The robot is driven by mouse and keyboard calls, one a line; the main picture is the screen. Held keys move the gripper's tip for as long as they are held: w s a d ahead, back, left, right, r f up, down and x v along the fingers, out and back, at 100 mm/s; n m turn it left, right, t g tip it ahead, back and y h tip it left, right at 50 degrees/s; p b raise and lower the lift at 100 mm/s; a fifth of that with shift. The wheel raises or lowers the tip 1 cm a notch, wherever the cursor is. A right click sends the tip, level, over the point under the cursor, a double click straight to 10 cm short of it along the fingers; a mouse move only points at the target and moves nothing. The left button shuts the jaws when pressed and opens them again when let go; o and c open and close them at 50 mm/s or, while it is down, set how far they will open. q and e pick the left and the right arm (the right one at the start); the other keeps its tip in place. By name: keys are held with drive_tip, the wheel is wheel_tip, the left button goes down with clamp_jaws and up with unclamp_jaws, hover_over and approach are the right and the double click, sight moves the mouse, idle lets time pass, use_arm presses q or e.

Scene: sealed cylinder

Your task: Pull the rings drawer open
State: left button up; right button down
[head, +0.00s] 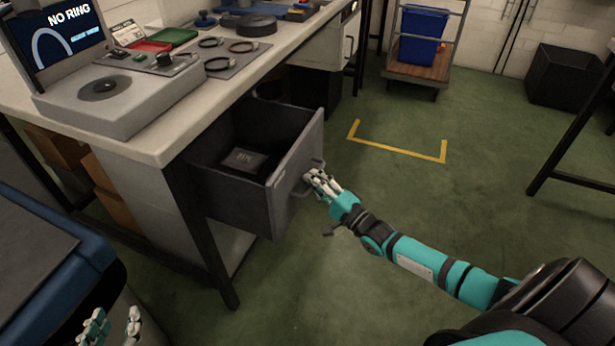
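The rings drawer (235,200), a dark grey box under the workbench, stands pulled well out. A dark flat packet (244,160) with faint lettering lies inside it. The drawer front (297,165) faces right and has a handle (316,163) on it. My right gripper (312,178) is at the drawer front by the handle. Its fingers overlap the handle there, and I cannot tell whether they are closed around it. My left gripper (115,325) is low at the bottom left, away from the drawer, with its two fingers apart and nothing between them.
The workbench (165,115) carries a device with a screen reading "NO RING" (62,30), a mat with several rings (222,55), and red and green trays. A blue bin (421,35) stands on a cart at the back. Green floor right of the drawer is clear.

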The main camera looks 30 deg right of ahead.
drive_tip(key=shift+s+f, duration=0.1)
drive_tip(key=shift+f, duration=0.1)
drive_tip(key=c, duration=1.4)
unclamp_jaws()
drive_tip(key=shift+r, duration=0.1)
drive_tip(key=v, duration=1.2)
drive_tip(key=shift+r, duration=0.1)
